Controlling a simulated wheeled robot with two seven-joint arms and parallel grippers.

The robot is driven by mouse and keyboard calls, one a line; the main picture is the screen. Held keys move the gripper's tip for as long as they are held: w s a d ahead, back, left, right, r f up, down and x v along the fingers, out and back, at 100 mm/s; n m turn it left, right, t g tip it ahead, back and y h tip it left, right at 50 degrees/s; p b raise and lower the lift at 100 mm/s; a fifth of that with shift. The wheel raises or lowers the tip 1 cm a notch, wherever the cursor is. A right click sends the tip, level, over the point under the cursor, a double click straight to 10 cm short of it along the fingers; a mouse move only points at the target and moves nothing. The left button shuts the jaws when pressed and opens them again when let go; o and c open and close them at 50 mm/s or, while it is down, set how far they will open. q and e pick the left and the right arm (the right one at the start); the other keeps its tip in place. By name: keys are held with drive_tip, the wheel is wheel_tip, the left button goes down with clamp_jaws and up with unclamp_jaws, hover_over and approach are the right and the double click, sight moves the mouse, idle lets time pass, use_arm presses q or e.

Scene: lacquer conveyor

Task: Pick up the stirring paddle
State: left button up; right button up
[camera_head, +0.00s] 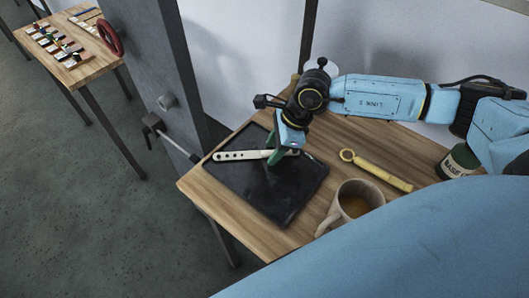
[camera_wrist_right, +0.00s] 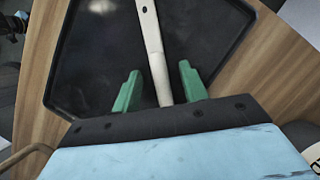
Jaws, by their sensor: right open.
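The stirring paddle (camera_head: 241,155) is a long off-white strip with a row of holes, lying on a black tray (camera_head: 283,208). My right gripper (camera_head: 277,156) is over the tray at the paddle's right part, its green fingers pointing down. In the right wrist view, the paddle (camera_wrist_right: 152,45) runs between the two open fingers of the gripper (camera_wrist_right: 160,93), with a gap on each side. Its near end is hidden by the gripper body. My left gripper is not in view.
On the same wooden table (camera_head: 213,197) are a yellow ring-ended tool (camera_head: 375,170), a mug (camera_head: 356,201) with brown liquid and a dark labelled jar (camera_head: 458,162). A grey pillar (camera_head: 160,60) stands left of it. Another table (camera_head: 83,72) with small items is farther back.

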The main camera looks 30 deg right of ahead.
drive_tip(key=shift+f, duration=0.1)
drive_tip(key=shift+c, duration=0.2)
clamp_jaws()
